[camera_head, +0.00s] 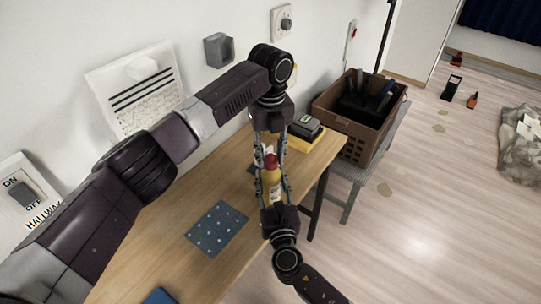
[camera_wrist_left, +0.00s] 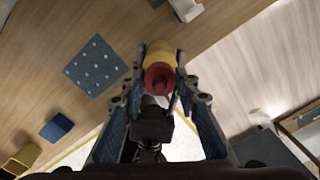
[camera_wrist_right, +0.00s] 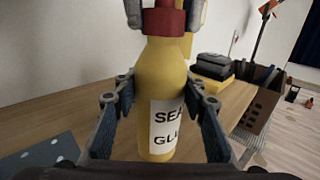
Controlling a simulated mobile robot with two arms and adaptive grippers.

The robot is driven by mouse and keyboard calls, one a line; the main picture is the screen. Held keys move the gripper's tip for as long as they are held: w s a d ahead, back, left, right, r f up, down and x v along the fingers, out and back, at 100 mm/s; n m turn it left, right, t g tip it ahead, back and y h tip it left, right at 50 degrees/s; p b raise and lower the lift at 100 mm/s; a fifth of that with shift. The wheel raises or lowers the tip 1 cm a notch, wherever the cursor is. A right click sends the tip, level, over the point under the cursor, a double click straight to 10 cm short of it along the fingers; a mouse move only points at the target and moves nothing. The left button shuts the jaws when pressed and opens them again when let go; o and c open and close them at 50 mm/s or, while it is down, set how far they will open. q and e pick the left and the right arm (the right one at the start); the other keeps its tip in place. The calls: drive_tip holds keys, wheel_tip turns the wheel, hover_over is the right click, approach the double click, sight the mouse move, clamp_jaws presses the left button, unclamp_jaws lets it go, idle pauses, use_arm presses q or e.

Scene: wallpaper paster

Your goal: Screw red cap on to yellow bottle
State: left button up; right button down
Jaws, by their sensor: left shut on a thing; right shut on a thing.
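The yellow bottle (camera_head: 273,190) stands upright with a white label that reads partly "SEA" and "GLU" in the right wrist view (camera_wrist_right: 158,95). My right gripper (camera_head: 272,184) is shut around its body from the front. The red cap (camera_head: 271,161) is at the bottle's top; it also shows in the right wrist view (camera_wrist_right: 164,22) and the left wrist view (camera_wrist_left: 160,78). My left gripper (camera_head: 270,156) points down from above and is shut on the cap. The cap meets the bottle's shoulder; the thread is hidden, so I cannot tell how tightly it sits.
A wooden table (camera_head: 170,255) lies below, with a blue dotted mat (camera_head: 217,228) on it. A black and yellow box (camera_head: 304,128) is at its far end. A brown crate (camera_head: 360,145) with tools stands beyond. The wall with switches is behind.

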use_arm(q)
drive_tip(key=shift+m, duration=0.8)
drive_tip(key=o, duration=0.7)
drive_tip(key=shift+o, duration=0.2)
drive_tip(key=shift+r, duration=2.25)
drive_tip(key=shift+c, duration=0.2)
